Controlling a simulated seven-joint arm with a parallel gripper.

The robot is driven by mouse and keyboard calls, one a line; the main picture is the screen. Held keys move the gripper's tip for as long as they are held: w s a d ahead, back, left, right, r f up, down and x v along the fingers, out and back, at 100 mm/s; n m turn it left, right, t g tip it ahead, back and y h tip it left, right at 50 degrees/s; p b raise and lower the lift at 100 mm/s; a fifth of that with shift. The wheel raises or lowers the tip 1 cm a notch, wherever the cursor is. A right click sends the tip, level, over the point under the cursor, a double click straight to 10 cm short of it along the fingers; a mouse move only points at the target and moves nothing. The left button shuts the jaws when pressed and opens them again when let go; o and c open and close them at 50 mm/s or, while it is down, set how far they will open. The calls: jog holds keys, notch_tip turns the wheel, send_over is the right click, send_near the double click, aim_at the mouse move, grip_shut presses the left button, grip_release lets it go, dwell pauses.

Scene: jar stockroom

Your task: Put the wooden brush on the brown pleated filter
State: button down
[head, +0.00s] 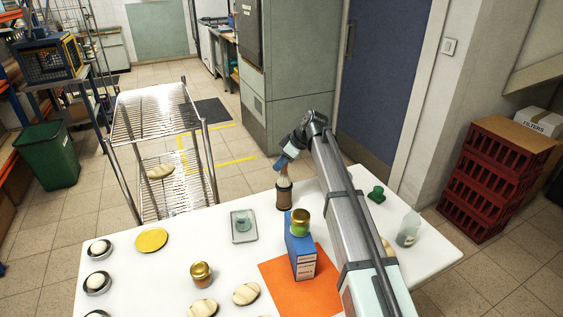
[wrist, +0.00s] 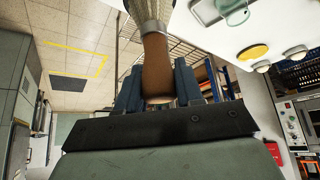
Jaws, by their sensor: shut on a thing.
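My gripper (head: 281,161) is shut on the wooden brush (wrist: 156,70). In the wrist view the brown handle sits between the blue fingers, with a metal collar and pale bristles beyond it. In the head view the brush (head: 283,181) hangs bristles down at the table's far edge. Right under it is an upright dark brown cylinder (head: 284,202), which looks like the brown pleated filter; its pleats are too small to make out. The bristles appear to meet its top, but I cannot tell whether they touch.
A grey tray with a glass item (head: 243,226) is left of the cylinder. A blue box (head: 301,257), with a gold-lidded jar (head: 300,222) at its top, is near the orange mat (head: 277,279). A green item (head: 376,193) and a bottle (head: 408,230) are at right. A wire rack (head: 156,115) stands beyond.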

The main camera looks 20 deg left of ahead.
jog(key=c, duration=0.7)
grip_release()
jog(key=v, duration=1.2)
